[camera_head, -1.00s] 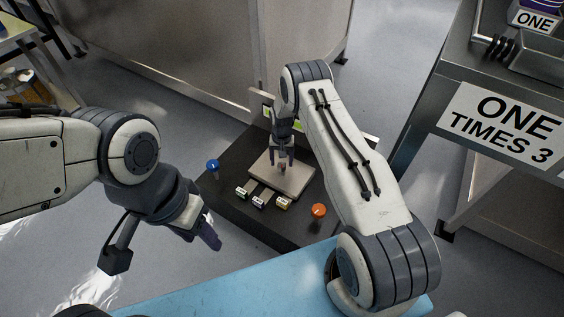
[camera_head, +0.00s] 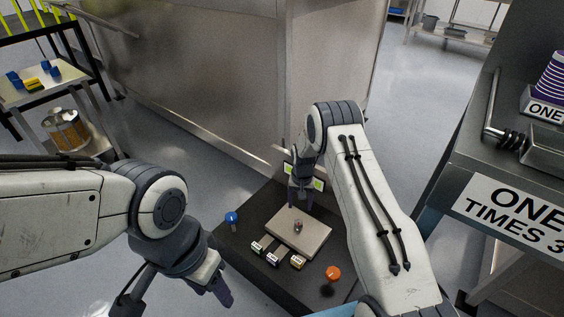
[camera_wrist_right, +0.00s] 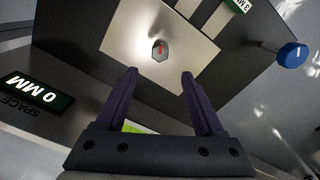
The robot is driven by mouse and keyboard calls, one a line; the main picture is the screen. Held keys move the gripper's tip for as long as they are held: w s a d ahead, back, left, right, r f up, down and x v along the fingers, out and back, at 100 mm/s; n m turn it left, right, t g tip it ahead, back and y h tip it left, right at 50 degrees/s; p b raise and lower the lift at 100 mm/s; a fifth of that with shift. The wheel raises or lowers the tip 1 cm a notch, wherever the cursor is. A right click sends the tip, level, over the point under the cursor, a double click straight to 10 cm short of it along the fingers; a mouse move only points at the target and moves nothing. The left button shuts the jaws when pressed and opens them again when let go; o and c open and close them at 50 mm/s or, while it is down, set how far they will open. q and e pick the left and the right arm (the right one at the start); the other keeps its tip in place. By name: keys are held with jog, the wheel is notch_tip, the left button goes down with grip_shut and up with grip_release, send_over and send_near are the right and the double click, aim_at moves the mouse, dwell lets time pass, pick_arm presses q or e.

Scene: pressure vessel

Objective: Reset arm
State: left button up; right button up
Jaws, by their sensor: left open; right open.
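My right arm reaches over a dark console in the head view. Its gripper (camera_head: 301,200) is open and empty, above the far edge of a pale square plate (camera_head: 316,238). A small dark piece with a reddish mark (camera_wrist_right: 160,50) sits on the plate in the right wrist view, beyond and apart from the open fingertips (camera_wrist_right: 159,75); it also shows in the head view (camera_head: 298,226).
The console (camera_head: 250,212) carries a blue knob (camera_head: 232,217), an orange knob (camera_head: 333,273) and small labelled blocks (camera_head: 272,259). A dark bench with a "ONE TIMES 3" sign (camera_head: 515,215) stands at right. A large metal wall (camera_head: 230,70) is behind.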

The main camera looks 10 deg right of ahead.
jog(key=s+a+r+n, duration=0.3)
jog(key=s+a+r, duration=0.4)
jog(key=r, duration=0.4)
jog(key=s+a+r+n, duration=0.3)
jog(key=s+a+r, duration=0.2)
jog(key=a+r, duration=0.55)
jog(key=s+r+n+y, duration=0.1)
jog(key=s+r+n, duration=0.3)
jog(key=s, duration=0.9)
jog(key=s+r+n, duration=0.2)
jog(key=s+r, duration=0.3)
jog(key=s, duration=0.7)
notch_tip(320, 180, up, 33)
jog(key=p, duration=3.3)
jog(key=shift+a+r, duration=0.1)
